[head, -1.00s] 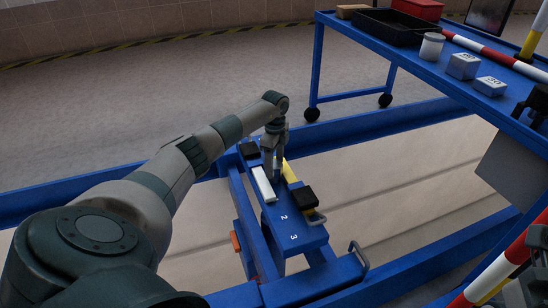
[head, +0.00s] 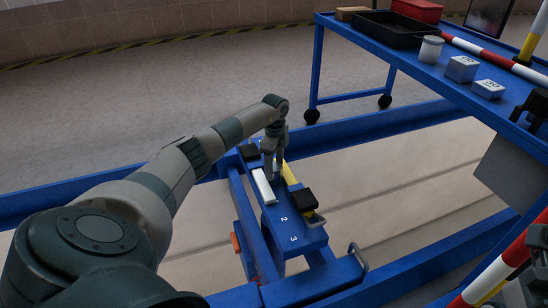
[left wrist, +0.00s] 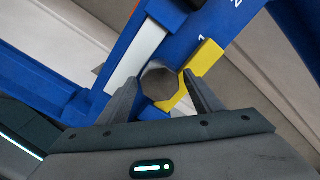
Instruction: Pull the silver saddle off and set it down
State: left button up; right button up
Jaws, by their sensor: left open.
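My left gripper (head: 272,174) points down over the blue jack beam (head: 303,226), its fingers apart. In the left wrist view its fingertips (left wrist: 160,92) stand on either side of a grey many-sided piece (left wrist: 158,80), which looks like the silver saddle. I cannot tell whether they touch it. In the head view the gripper hides this piece. A white bar (head: 263,186) lies along the beam to its left. A yellow piece (head: 289,173) is to its right, close to the right finger in the left wrist view (left wrist: 201,64).
Black pads (head: 304,199) sit on the beam, which is marked 2 and 3. Blue rails (head: 395,125) frame the pit. A blue cart (head: 400,57) at the upper right holds a black tray (head: 388,33), a white canister (head: 431,49) and two small pale boxes (head: 461,69).

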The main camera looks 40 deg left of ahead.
aim_at(275, 166)
pick_arm(q)
jog(key=c, duration=1.2)
jog(key=shift+r+p, duration=0.65)
jog(key=shift+p, duration=0.2)
dwell(0.4)
jog(key=shift+r, duration=0.1)
jog(key=shift+r+p, duration=2)
jog(key=shift+p, duration=0.4)
